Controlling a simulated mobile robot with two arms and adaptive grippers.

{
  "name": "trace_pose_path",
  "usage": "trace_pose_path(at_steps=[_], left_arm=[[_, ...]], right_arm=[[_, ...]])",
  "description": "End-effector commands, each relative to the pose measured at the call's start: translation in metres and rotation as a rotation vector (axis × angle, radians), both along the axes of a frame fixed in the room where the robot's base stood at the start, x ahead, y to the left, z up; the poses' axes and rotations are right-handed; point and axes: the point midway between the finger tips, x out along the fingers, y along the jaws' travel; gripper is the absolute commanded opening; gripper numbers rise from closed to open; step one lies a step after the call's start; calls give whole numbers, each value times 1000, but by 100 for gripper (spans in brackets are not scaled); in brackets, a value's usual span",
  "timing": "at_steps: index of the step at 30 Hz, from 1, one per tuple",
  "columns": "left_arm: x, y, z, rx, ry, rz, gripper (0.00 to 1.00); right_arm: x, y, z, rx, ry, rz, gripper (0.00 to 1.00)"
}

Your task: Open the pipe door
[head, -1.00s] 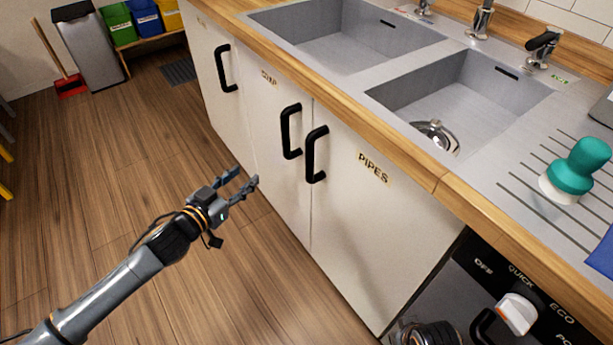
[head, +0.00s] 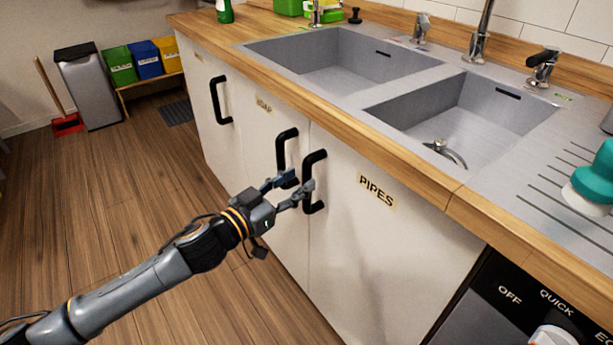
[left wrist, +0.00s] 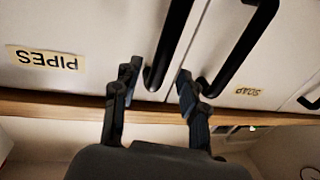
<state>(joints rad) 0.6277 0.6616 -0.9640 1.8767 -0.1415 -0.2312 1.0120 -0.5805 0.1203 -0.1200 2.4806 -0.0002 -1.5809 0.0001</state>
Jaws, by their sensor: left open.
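The pipe door (head: 375,245) is the cream cabinet door labelled PIPES, and it is shut. Its black bar handle (head: 308,165) is at the door's upper left. My left gripper (head: 299,183) is open, at the lower part of this handle. In the left wrist view, the picture is upside down and the pipe door's handle (left wrist: 168,45) shows between the two fingers (left wrist: 158,78). I cannot tell whether the fingers touch it. The PIPES label (left wrist: 45,59) is at the left there. My right gripper is not in view.
The SOAP door's handle (head: 282,150) is close beside, left of the pipe handle, near one finger. The wooden counter edge (head: 400,160) overhangs the doors. A dishwasher panel (head: 500,300) is at the lower right. The floor (head: 130,210) to the left is clear.

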Motion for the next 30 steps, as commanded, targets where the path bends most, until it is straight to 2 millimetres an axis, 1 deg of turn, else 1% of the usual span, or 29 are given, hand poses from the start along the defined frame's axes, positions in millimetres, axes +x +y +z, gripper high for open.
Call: trace_pose_path(at_steps=[2,6,10,18,19,20,21,23,24,25,30], left_arm=[[10,-10,1,1,-4,-1,43],[22,-20,0,1,-2,1,43],[27,-25,0,1,-1,0,43],[28,-26,0,1,0,1,43],[28,-26,0,1,0,1,39],[28,-26,0,1,0,1,33],[28,-26,0,1,0,1,24],[28,-26,0,1,0,1,12],[28,-26,0,1,0,1,4],[28,-25,0,1,0,1,0],[28,-25,0,1,0,1,0]], right_arm=[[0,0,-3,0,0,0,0],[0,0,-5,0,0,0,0],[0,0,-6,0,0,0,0],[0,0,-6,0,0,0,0],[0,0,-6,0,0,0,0],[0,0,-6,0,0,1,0],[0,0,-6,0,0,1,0],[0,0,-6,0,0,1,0],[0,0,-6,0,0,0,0],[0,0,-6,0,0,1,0],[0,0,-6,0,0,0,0]])
